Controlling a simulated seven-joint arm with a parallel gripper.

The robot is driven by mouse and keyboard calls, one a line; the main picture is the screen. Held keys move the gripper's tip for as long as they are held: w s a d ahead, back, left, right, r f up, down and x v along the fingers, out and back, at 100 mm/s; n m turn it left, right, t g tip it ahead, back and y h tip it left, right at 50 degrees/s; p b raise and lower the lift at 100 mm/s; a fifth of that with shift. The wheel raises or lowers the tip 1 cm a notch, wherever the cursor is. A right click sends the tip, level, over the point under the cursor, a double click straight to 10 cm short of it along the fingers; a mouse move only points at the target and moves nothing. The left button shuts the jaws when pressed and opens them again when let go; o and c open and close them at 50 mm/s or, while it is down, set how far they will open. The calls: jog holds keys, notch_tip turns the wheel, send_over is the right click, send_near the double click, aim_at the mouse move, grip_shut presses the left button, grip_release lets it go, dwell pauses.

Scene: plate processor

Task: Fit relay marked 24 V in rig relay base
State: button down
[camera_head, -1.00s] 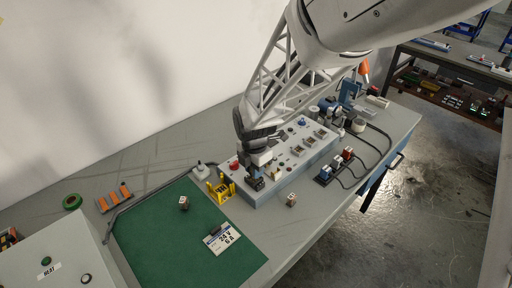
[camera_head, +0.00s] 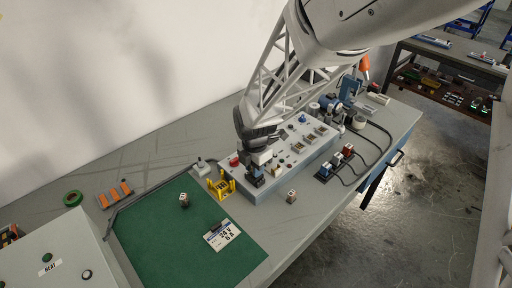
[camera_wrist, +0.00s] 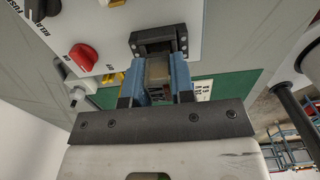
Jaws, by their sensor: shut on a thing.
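My gripper (camera_wrist: 158,88) is shut on a small relay (camera_wrist: 158,70) with a clear, brownish case, held between its blue fingers. The black relay base (camera_wrist: 158,40) is on the rig panel, just beyond the relay in the wrist view. The relay is very close to the base; I cannot tell whether its pins are in. No marking on the held relay is readable. In the head view my gripper (camera_head: 256,176) is low over the near left end of the rig (camera_head: 277,175) and hides the base. A card (camera_head: 222,235) on the mat reads 24 V, 6 A.
One small cube-like part (camera_head: 184,199) stands on the green mat (camera_head: 150,235), another (camera_head: 291,196) on the bench before the rig. A yellow holder (camera_head: 221,184) is left of the rig. A red knob (camera_wrist: 84,57) is near the base. Cables lie at the right.

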jog(key=shift+f, duration=0.6)
dwell(0.4)
jog(key=c, duration=0.9)
grip_release()
jog(key=shift+r, duration=0.1)
jog(key=shift+r, duration=3.8)
